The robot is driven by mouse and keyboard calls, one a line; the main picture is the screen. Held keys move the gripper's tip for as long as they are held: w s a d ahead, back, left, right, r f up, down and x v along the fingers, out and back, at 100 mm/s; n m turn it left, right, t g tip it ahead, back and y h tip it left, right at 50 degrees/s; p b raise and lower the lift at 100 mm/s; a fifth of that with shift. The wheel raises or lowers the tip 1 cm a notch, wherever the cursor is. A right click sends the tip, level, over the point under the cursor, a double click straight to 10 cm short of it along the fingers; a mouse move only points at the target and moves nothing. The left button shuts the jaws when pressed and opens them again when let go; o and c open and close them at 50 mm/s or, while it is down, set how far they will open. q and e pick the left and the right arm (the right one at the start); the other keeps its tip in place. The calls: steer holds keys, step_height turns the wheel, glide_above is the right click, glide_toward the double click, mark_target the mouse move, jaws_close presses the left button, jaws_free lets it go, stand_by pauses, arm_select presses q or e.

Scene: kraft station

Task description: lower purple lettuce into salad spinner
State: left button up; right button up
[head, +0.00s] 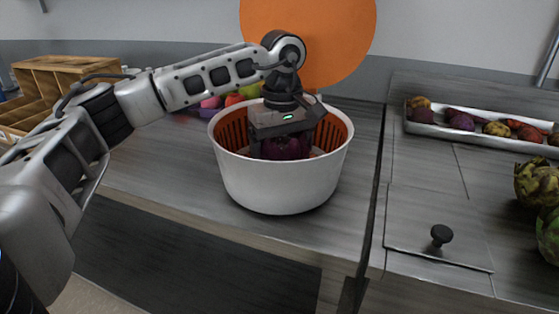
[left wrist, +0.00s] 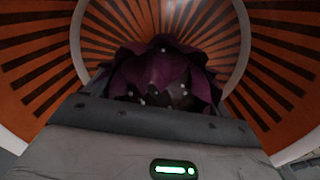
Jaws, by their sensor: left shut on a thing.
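The salad spinner (head: 280,187) is a white bowl with an orange slotted basket (head: 235,128) inside, standing on the grey counter. My left gripper (head: 283,140) reaches down into the basket from above. It is shut on the purple lettuce (head: 286,149), which sits within the spinner below the rim. In the left wrist view the purple lettuce (left wrist: 165,78) is in front of the gripper, with the orange slotted basket wall (left wrist: 270,75) all around it. Whether the lettuce touches the basket floor is hidden. My right gripper is not in view.
A large orange disc (head: 308,40) stands behind the spinner. Colourful produce (head: 212,102) lies behind it to the left, near a wooden crate (head: 60,85). A white tray (head: 480,137) of root vegetables and green artichoke-like vegetables (head: 537,182) are at the right.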

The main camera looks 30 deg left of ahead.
arm_select(q)
steer(key=shift+f+b, duration=0.3)
steer(key=shift+f, duration=0.2)
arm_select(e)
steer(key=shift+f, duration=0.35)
arm_select(q)
steer(key=o, duration=0.9)
steer(key=shift+o, duration=0.2)
steer(key=shift+w+r, duration=0.1)
steer(key=shift+r, duration=0.75)
step_height(320, 180, up, 13)
steer(key=p, duration=0.2)
steer(key=shift+p, duration=0.3)
steer(key=shift+r, duration=0.65)
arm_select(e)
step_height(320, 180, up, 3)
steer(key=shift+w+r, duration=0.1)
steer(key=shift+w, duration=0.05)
